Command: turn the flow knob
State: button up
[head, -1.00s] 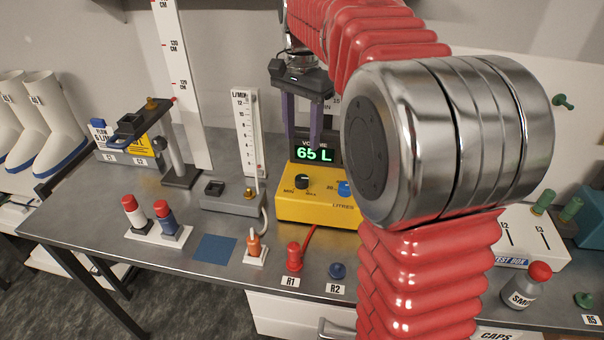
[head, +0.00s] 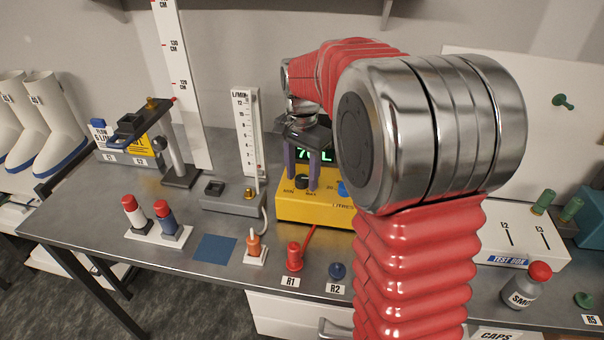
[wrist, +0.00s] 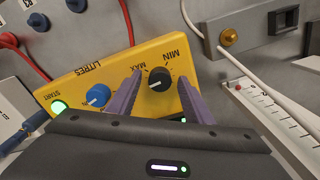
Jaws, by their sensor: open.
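A black knob (head: 302,181) with MIN and MAX marks sits on the yellow LITRES unit (head: 325,211); it also shows in the wrist view (wrist: 160,79) with a white pointer line. My gripper (head: 301,178) is open, its two purple fingers pointing at the unit. In the wrist view my gripper (wrist: 159,80) has one finger on each side of the black knob, with small gaps seen between. Whether the tips reach down around the knob I cannot tell. The green display (head: 318,156) is partly hidden by my gripper.
A blue knob (wrist: 98,95) and a green START button (wrist: 58,107) are on the same unit. A flowmeter (head: 247,135) with a brass knob (wrist: 229,37) stands beside it. Red plug R1 (head: 294,256) and blue plug R2 (head: 338,270) stand in front.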

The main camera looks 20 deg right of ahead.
jog(key=c, duration=1.1)
jog(key=shift+o, duration=0.2)
jog(key=shift+n, duration=0.4)
jog(key=n, duration=0.9)
jog(key=shift+n, duration=0.3)
jog(key=o, duration=1.1)
jog(key=shift+c, duration=0.2)
